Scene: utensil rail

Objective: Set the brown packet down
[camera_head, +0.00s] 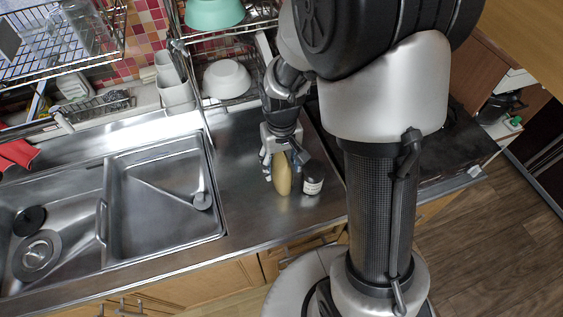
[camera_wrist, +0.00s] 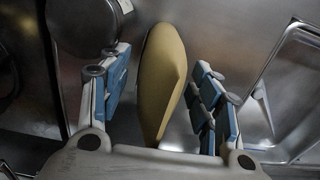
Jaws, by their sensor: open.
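The brown packet (camera_head: 283,174), tan and rounded, stands on the steel counter between the sink and a dark jar. My gripper (camera_head: 279,160) is above it, fingers pointing down on either side. In the wrist view the packet (camera_wrist: 162,82) lies between the two blue-padded fingers of my gripper (camera_wrist: 160,88). The fingers are open, with a visible gap on each side of the packet. The packet's near end is partly hidden by the gripper's body in the wrist view.
The dark jar (camera_head: 313,178) with a pale label stands close at the packet's right. The sink (camera_head: 160,195) lies to the left. A dish rack (camera_head: 240,102) with a white bowl (camera_head: 227,79) stands behind. Bare counter (camera_head: 245,215) lies in front and to the left.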

